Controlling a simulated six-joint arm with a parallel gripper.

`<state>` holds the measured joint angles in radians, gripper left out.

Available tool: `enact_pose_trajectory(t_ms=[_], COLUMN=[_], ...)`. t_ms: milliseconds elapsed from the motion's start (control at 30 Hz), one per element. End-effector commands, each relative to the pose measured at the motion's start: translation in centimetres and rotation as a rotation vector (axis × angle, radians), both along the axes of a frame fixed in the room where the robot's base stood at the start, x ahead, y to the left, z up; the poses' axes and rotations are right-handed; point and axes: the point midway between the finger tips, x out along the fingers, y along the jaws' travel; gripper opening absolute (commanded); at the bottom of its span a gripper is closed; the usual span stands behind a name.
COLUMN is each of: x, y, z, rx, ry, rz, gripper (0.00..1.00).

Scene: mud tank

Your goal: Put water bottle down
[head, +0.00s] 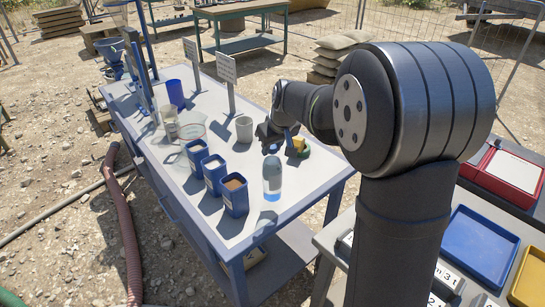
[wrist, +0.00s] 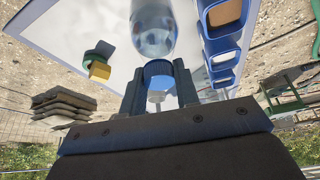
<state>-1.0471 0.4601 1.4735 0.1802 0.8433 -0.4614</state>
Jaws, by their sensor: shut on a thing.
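A clear water bottle (head: 271,176) with blue near its top and base is upright over the near right end of the long white table (head: 180,185). My gripper (head: 270,137) is at its upper end, shut on it. In the wrist view, the clear body of the bottle (wrist: 153,25) fills the top middle, and a blue band sits between the two fingers of my gripper (wrist: 158,88). I cannot tell whether the bottle's base touches the table top.
Three blue bins (head: 235,194) stand in a row just left of the bottle. A grey cup (head: 244,129) and a green roll with a yellow block (head: 300,147) are behind it. Blue tray (head: 478,246) and red tray (head: 510,170) lie on the right table. Bare tabletop lies around the bottle's right and front.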

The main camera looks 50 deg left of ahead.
Motion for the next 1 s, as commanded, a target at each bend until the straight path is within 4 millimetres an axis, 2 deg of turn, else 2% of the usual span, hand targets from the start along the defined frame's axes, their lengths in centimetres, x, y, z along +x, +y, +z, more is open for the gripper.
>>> enact_pose_trajectory(t_ms=[300, 667, 700, 767, 800, 1000], x=[0.0, 0.1, 0.0, 0.0, 0.0, 0.0], y=[0.0, 0.0, -0.1, -0.1, -0.1, -0.1], z=[-3.8, -4.1, -4.1, -4.1, -4.1, -4.1], rx=[-0.001, 0.0, -0.001, -0.001, -0.002, -0.002], ry=[0.001, 0.0, 0.001, 0.001, 0.001, 0.001], rz=[0.0, 0.0, 0.0, 0.0, 0.0, 0.0], gripper=[0.0, 0.0, 0.36, 0.48, 0.5, 0.5])
